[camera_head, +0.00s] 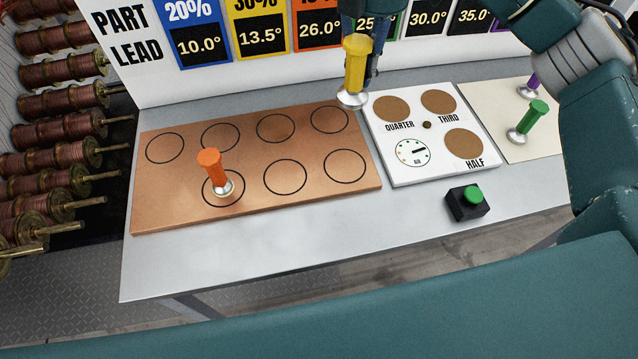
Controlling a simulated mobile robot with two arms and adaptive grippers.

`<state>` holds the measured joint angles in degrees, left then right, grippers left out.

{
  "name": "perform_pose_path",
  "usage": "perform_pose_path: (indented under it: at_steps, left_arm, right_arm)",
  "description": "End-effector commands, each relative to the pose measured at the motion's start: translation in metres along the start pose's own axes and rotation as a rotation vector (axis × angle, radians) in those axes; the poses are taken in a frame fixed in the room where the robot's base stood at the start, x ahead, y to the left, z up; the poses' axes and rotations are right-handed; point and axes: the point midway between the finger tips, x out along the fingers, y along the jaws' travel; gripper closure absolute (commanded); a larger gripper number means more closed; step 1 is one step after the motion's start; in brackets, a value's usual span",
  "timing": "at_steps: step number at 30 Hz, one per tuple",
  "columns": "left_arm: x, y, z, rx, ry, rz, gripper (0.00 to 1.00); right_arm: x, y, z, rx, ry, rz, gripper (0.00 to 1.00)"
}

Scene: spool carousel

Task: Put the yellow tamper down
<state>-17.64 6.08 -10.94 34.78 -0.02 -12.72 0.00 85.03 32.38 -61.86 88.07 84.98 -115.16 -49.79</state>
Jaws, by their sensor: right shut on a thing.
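The yellow tamper (355,65) is upright, with its pale metal foot at the bottom. My right gripper (369,62) comes down from the top and is shut on its handle. The foot appears over the gap between the back right corner of the copper-coloured board (262,218) and the white panel (402,178). I cannot tell whether it touches anything below. The board has two rows of black circle outlines. An orange tamper (212,172) stands in a front-row circle towards the left. My left gripper is not in view.
The white panel has brown discs marked QUARTER, THIRD and HALF, and a dial. A black box with a green button (472,195) sits in front. A green tamper (530,122) and a purple one (530,87) stand on a cream mat (545,149). Copper spools (55,130) line the left.

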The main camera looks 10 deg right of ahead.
Motion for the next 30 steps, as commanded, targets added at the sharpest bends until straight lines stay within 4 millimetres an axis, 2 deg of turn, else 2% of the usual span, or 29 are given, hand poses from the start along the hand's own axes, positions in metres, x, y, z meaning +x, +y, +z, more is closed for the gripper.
perform_pose_path:
  at_steps: [5,10,18,21,25,30]
  left_arm:
    - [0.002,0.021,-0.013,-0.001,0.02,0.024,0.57]
    - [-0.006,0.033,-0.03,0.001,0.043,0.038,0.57]
    - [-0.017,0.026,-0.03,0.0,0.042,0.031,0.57]
    - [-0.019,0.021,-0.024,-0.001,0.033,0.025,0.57]
    - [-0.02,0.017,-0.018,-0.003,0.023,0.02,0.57]
    - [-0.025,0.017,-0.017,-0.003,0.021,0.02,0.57]
  right_arm:
    - [0.019,-0.001,-0.003,-0.053,0.001,-0.006,1.0]
    - [0.06,-0.002,-0.002,-0.052,-0.001,-0.007,1.0]
    - [0.128,-0.001,-0.002,-0.049,-0.001,-0.005,1.0]
    - [0.145,-0.001,-0.002,-0.051,-0.001,-0.003,1.0]
    - [0.156,0.0,-0.002,-0.05,-0.001,-0.001,1.0]
    - [0.178,-0.001,-0.001,-0.049,-0.001,-0.004,1.0]
